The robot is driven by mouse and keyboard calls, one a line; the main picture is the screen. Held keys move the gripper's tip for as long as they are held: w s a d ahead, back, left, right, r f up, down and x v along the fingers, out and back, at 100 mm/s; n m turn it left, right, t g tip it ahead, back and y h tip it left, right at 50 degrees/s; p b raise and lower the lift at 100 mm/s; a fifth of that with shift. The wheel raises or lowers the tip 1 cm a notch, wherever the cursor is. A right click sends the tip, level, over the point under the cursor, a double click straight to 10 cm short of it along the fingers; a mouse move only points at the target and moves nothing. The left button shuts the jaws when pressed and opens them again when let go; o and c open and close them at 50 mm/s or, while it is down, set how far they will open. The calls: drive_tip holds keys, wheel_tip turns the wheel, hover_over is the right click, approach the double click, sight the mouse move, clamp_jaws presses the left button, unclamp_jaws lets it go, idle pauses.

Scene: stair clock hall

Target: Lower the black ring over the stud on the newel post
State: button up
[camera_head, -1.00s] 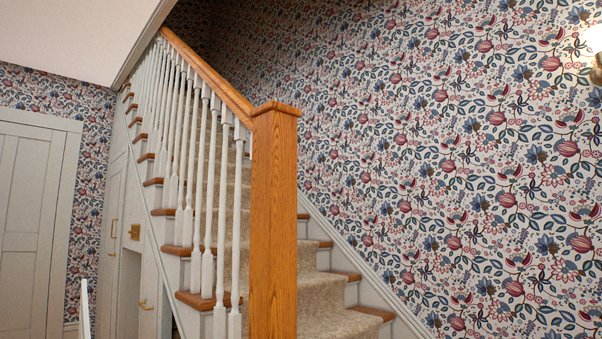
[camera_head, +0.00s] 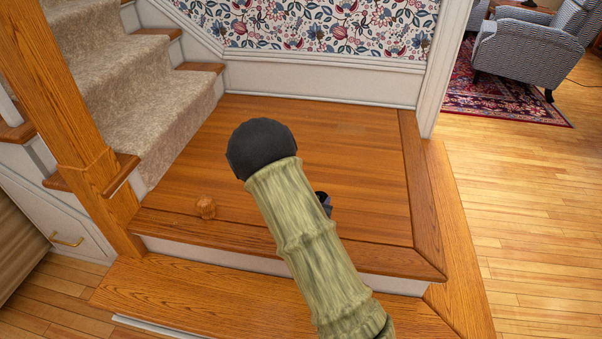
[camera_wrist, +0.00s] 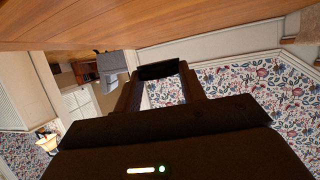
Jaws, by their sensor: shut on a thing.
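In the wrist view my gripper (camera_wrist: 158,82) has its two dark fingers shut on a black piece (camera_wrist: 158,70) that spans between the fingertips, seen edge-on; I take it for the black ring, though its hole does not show. In the head view the newel post (camera_head: 62,105) rises at the left, square and orange-brown. Its top is out of frame, so the stud is not visible. My arm crosses the middle of the head view and mostly hides my gripper. A small dark part (camera_head: 324,203) shows beside the arm; I cannot tell what it is.
A small round wooden knob (camera_head: 205,207) lies on the wooden landing (camera_head: 350,150), near its front edge. Carpeted stairs (camera_head: 130,85) climb at the left. A patterned armchair (camera_head: 530,55) and red rug (camera_head: 500,98) are at the upper right. The floor at right is clear.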

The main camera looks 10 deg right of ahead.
drive_tip(key=shift+w+d+n+t+y+p, duration=0.25)
drive_tip(key=shift+d+n+y+p, duration=0.15)
drive_tip(key=shift+d, duration=0.1)
drive_tip(key=shift+w+d+n+t+y+p, duration=0.2)
drive_tip(key=shift+d+n+y+p, duration=0.1)
drive_tip(key=shift+d+y+p, duration=0.15)
drive_tip(key=shift+w+d+f+n+t+y+p, duration=0.2)
drive_tip(key=shift+d+f+n+y+p, duration=0.3)
drive_tip(key=shift+n+y+p, duration=0.4)
drive_tip(key=s+f+n+y+p, duration=0.1)
drive_tip(key=y, duration=0.1)
drive_tip(key=s+f+n+y+p, duration=0.1)
drive_tip(key=n+p, duration=0.1)
drive_tip(key=shift+s+d+f+t+y, duration=0.15)
drive_tip(key=shift+s+f+t+y, duration=0.1)
drive_tip(key=shift+f+t+y, duration=0.1)
